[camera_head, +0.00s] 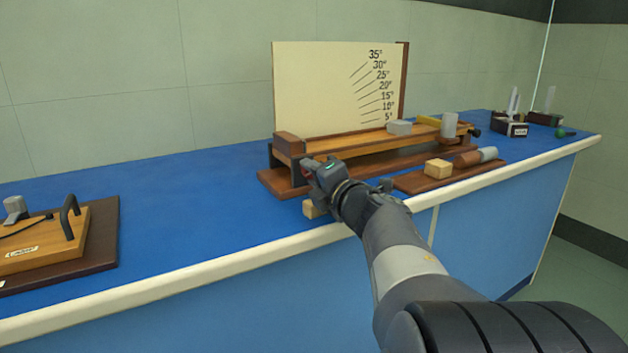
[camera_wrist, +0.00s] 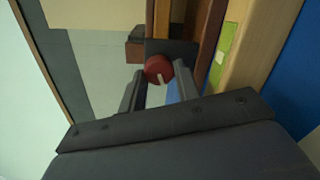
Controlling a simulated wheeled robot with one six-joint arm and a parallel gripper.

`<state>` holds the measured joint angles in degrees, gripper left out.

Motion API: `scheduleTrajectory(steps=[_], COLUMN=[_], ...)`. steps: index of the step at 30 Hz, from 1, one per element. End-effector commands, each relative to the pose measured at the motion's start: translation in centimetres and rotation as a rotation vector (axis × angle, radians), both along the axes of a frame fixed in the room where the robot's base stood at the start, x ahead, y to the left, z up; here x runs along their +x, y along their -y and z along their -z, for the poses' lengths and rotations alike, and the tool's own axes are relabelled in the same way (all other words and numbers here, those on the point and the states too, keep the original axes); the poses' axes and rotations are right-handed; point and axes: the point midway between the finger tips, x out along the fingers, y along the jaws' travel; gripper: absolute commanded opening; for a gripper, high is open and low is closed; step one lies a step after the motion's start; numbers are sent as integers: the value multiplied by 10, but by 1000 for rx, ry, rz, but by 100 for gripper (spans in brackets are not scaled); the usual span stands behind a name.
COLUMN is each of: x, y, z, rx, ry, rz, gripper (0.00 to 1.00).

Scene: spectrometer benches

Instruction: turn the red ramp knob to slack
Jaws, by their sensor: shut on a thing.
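The red ramp knob (camera_wrist: 158,69) shows in the wrist view between the two fingers of my gripper (camera_wrist: 160,88). A pale pointer line runs down its round face. The fingers are shut on the knob, one on each side. In the head view my gripper (camera_head: 318,168) is at the left end of the wooden ramp (camera_head: 350,143), and it hides most of the knob there. The ramp lies low along its base, in front of an upright cream angle board (camera_head: 325,85) marked from 5° to 35°. Any slack mark by the knob cannot be made out.
A grey block (camera_head: 399,127) sits on the ramp. A wooden block (camera_head: 438,168) and a cylinder lie on a brown board to the right. A wooden board with a black handle (camera_head: 70,217) stands at the left. Blue bench top (camera_head: 190,205) between is clear.

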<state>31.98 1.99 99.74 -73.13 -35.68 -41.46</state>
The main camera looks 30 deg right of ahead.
Motion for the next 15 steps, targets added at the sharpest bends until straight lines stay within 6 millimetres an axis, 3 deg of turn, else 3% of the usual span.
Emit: scheduleTrajectory(steps=[15], x=[0], y=[0], z=[1], rx=[-61], ry=[0], rz=[0], gripper=[8])
